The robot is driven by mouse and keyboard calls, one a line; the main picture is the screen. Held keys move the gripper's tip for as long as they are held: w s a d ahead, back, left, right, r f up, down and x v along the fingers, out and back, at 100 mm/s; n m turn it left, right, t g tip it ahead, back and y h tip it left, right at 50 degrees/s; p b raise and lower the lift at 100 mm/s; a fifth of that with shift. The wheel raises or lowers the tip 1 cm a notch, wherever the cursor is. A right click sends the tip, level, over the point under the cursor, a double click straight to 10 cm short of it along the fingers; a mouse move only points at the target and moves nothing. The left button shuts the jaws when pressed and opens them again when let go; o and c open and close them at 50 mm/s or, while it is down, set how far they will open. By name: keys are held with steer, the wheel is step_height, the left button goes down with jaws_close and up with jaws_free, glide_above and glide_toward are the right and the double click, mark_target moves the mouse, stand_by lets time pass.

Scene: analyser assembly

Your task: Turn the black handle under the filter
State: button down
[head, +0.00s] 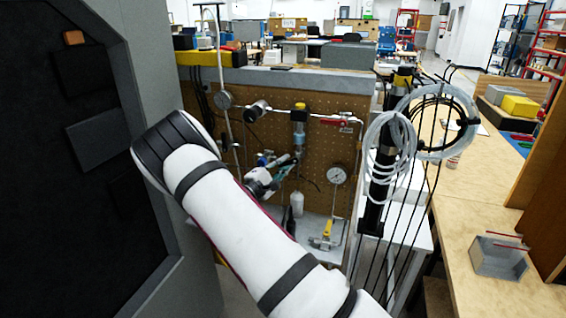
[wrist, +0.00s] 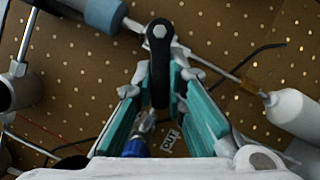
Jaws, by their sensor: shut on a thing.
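The filter (head: 299,138), with a yellow top and a blue-grey bowl, hangs on the pipework of the pegboard. A light blue cylinder at the top left of the wrist view (wrist: 102,12) may be its bowl. The black handle (wrist: 159,48) is a rounded bar with a bolt at its end. It stands lengthwise between the teal fingers of my gripper (wrist: 160,88), which are shut on it from both sides. In the head view my gripper (head: 284,166) is just below the filter, and I cannot make out the handle there.
The brown pegboard (head: 262,128) carries pipes, a red-handled valve (head: 335,121) and a pressure gauge (head: 337,175). A white bottle (head: 297,204) and a yellow valve (head: 327,231) are below. Hose coils (head: 440,118) hang to the right. A dark cabinet (head: 75,170) stands close on the left.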

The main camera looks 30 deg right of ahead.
steer(key=n, duration=0.1)
steer(key=n+t, duration=0.1)
steer(key=n, duration=0.1)
steer(key=f+n+t, duration=0.1)
steer(key=shift+s+d+n+p, duration=0.15)
steer(key=shift+s+n+p, duration=0.15)
steer(key=shift+s+p, duration=0.05)
steer(key=n+t+p, duration=0.1)
steer(key=n+t, duration=0.1)
steer(key=n, duration=0.2)
steer(key=s+d+f+n+t+y+p, duration=0.1)
steer(key=n+t, duration=0.1)
steer(key=n, duration=0.2)
steer(key=s+n+t+p, duration=0.1)
steer(key=n+t, duration=0.1)
steer(key=n, duration=0.2)
steer(key=shift+s+d+f+n+y+p, duration=0.1)
steer(key=shift+d+f+n+y+p, duration=0.05)
steer(key=shift+d+n+y+p, duration=0.2)
steer(key=c, duration=1.6)
jaws_free()
steer(key=shift+d, duration=0.1)
steer(key=v, duration=1.2)
